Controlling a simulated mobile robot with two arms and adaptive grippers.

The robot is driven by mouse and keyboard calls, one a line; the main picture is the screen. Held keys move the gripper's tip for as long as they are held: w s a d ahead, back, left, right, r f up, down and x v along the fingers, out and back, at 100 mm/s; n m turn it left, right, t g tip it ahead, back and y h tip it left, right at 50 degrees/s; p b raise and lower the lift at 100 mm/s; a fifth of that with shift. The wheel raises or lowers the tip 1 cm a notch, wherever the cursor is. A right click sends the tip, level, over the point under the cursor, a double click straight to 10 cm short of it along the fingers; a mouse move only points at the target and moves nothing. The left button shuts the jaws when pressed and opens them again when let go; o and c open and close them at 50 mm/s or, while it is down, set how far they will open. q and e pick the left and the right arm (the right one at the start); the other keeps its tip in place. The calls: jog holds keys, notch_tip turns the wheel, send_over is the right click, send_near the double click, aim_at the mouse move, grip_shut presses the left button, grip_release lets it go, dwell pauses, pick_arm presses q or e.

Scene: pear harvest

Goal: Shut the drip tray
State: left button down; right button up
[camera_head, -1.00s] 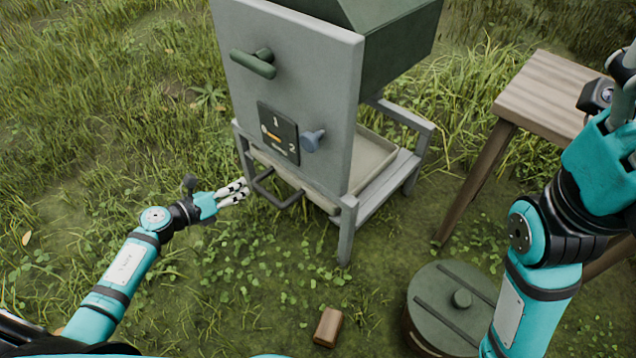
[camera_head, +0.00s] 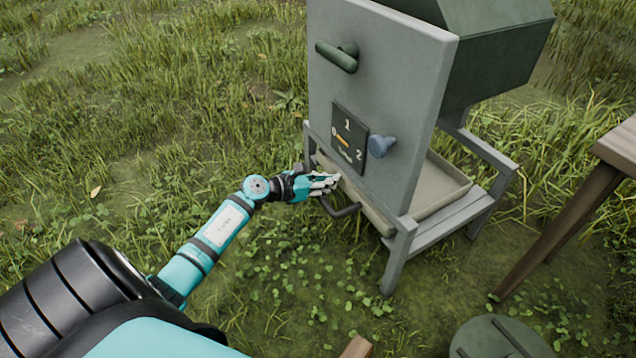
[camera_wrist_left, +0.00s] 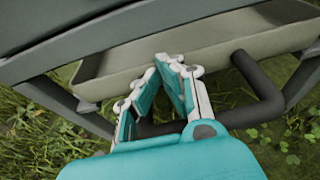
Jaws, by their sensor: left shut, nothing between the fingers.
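The drip tray (camera_head: 448,192) is a shallow beige tray under the grey machine (camera_head: 385,90), resting on its frame. Its front wall and dark bar handle (camera_head: 345,210) stick out a little at the front. My left gripper (camera_head: 335,180) is shut and empty at the tray's front, by the handle. In the left wrist view the fingertips (camera_wrist_left: 172,62) are at the tray's front wall (camera_wrist_left: 215,48), with the dark handle (camera_wrist_left: 262,95) to their right and passing behind the fingers. I cannot tell whether they touch the wall. My right gripper is not in view.
A knob (camera_head: 381,145) and a green handle (camera_head: 337,56) stick out from the machine's front panel. A wooden table (camera_head: 622,145) stands at the right. A round green lid (camera_head: 500,338) is at the bottom right. Grass to the left is open.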

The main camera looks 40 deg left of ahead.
pick_arm(q)
jog(key=shift+w+d, duration=0.1)
jog(key=shift+w, duration=0.15)
jog(key=w, duration=0.1)
jog(key=w+d, duration=0.1)
jog(key=w, duration=0.2)
jog(key=shift+w+d, duration=0.25)
jog(key=shift+d, duration=0.15)
